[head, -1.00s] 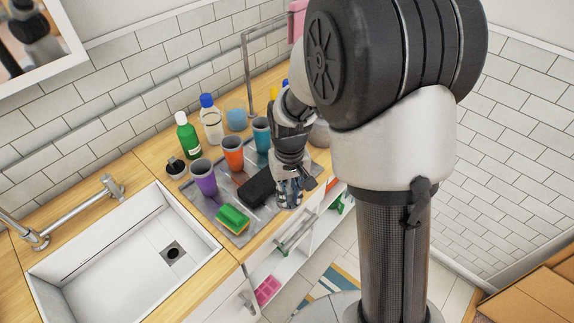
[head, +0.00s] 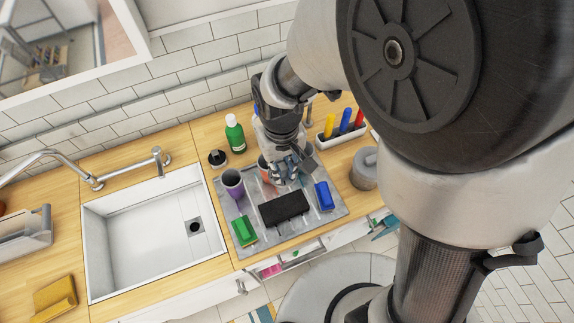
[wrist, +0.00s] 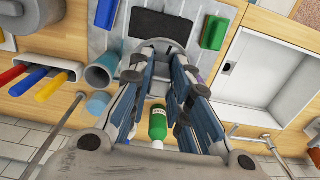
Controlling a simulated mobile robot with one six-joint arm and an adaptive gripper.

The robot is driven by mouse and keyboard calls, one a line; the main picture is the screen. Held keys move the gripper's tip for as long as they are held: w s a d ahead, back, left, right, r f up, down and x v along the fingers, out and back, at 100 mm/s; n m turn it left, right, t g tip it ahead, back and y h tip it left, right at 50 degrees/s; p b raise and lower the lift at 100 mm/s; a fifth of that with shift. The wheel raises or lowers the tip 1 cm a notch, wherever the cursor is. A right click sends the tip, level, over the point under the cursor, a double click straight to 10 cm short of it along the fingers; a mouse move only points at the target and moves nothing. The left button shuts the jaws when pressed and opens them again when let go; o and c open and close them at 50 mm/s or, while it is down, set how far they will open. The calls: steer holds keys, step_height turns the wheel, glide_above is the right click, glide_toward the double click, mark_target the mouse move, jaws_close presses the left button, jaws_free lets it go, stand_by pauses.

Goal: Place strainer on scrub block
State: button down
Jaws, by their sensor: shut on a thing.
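My gripper (head: 290,178) is above the grey mat on the counter, pointing down beside the cups. In the wrist view its fingers are shut on a small grey rounded thing (wrist: 160,52), apparently the strainer, mostly hidden by the fingers. A green block with a yellow layer (head: 244,230), which looks like the scrub block, lies at the mat's front left corner; it also shows in the wrist view (wrist: 214,32). A black block (head: 283,208) lies between it and a blue block (head: 323,196). My gripper is behind the black block and apart from the green one.
A purple cup (head: 232,183) and an orange cup (head: 264,166) stand close to my gripper. A teal cup (wrist: 103,72) is beside the fingers. A green bottle (head: 235,134) stands behind. The sink (head: 150,235) is left; a grey pot (head: 364,170) is right.

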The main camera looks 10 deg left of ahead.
step_height(320, 180, down, 19)
steer(key=shift+s+d+r+b, duration=0.1)
steer(key=shift+s+b, duration=0.05)
steer(key=shift+b, duration=1)
steer(key=shift+f, duration=0.35)
steer(key=shift+f, duration=0.15)
steer(key=c, duration=1.5)
jaws_free()
